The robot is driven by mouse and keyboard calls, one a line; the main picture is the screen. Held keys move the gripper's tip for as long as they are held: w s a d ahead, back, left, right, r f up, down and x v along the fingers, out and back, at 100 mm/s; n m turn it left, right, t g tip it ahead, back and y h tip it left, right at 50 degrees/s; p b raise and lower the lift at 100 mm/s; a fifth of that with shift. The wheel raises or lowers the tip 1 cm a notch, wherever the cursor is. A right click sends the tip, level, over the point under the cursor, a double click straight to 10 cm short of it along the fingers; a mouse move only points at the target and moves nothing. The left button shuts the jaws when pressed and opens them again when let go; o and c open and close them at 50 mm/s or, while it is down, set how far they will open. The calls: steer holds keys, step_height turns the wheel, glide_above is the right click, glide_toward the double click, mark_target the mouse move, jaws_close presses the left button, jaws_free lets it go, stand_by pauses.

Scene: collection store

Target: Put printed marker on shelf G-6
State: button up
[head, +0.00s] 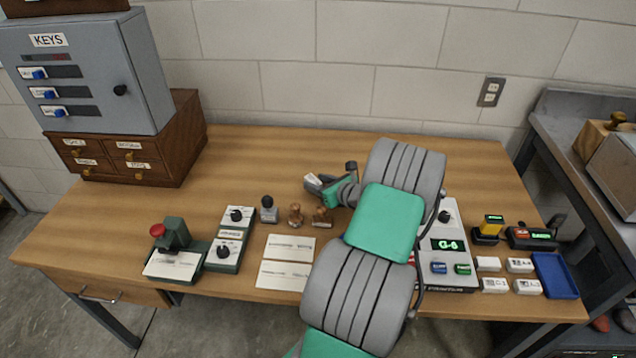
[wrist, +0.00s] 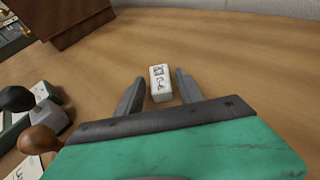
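A small white block with dark printing (wrist: 161,83), which looks like the printed marker, sits between the fingers of my gripper (wrist: 160,88) in the wrist view. Narrow strips of wood show on both sides of it, so the fingers look open around it. In the head view my gripper (head: 318,183) is low over the middle of the desk, with the white marker (head: 312,180) at its tip. I cannot tell whether the marker rests on the wood. The printing machine's display (head: 449,245) reads G-6. No shelf G-6 is in view.
Several white markers (head: 495,285) lie beside a blue tray (head: 556,275) at the right. Stamps (head: 295,214), cards (head: 290,247) and a green press (head: 173,250) stand at the front. A grey KEYS cabinet (head: 90,75) sits on wooden drawers (head: 130,160). The desk's back is clear.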

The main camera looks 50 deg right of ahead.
steer(key=shift+o, duration=0.2)
steer(key=shift+r, duration=0.25)
steer(key=v, duration=1.1)
steer(key=shift+p, duration=0.3)
steer(key=shift+o, duration=0.4)
steer(key=shift+s+r, duration=0.15)
steer(key=shift+s, duration=0.1)
steer(key=w+r, duration=0.4)
steer(key=r, duration=0.1)
steer(key=shift+w+d, duration=0.15)
step_height(320, 180, down, 8)
steer(key=shift+w+r+b, duration=0.1)
steer(key=shift+w+b, duration=0.05)
steer(key=shift+b, duration=0.35)
steer(key=x, duration=0.7)
steer(key=shift+w+d, duration=0.1)
steer(key=shift+w, duration=0.2)
